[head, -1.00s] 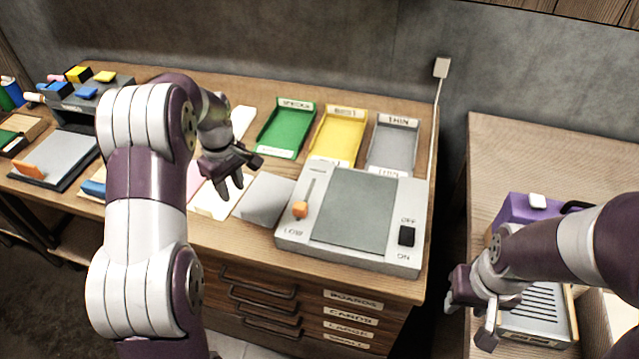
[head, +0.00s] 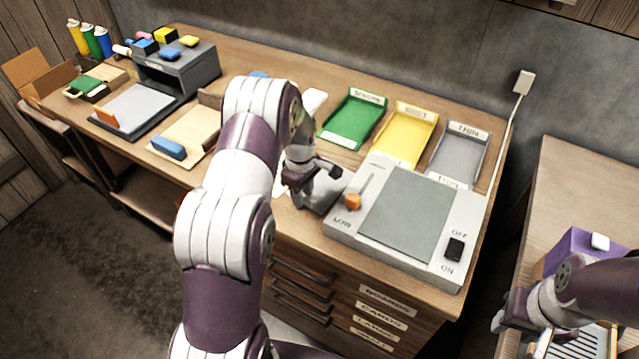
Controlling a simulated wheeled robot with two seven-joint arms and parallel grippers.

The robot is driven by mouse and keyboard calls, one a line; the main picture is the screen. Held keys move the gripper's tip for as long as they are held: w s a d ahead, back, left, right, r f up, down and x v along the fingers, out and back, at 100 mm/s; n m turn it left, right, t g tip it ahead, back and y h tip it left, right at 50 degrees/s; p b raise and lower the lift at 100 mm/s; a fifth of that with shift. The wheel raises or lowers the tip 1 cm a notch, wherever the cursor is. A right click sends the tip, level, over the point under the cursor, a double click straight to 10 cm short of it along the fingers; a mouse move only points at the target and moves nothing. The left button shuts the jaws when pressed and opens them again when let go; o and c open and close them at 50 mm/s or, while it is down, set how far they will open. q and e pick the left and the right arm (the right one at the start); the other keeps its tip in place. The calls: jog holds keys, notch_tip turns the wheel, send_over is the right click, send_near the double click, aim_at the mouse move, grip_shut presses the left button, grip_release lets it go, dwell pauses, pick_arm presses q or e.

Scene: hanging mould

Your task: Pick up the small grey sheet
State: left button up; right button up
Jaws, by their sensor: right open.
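The small grey sheet (head: 327,197) lies on the wooden workbench, just left of the white machine with a grey plate. Much of it is hidden behind my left gripper (head: 312,190), which is over or close above it. I cannot tell whether the fingers touch the sheet or how far apart they are. My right gripper (head: 514,335) is open at the lower right, near the second table, away from the sheet.
The white machine (head: 408,215) has an orange slider and a black switch. Green (head: 353,120), yellow (head: 404,135) and grey (head: 459,152) trays stand behind it. A board with a blue block (head: 168,148) lies left of my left arm. A purple box (head: 580,246) stands on the right table.

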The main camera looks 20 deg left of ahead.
pick_arm(q)
jog(key=shift+w+f, duration=0.1)
jog(key=shift+f, duration=0.25)
grip_shut()
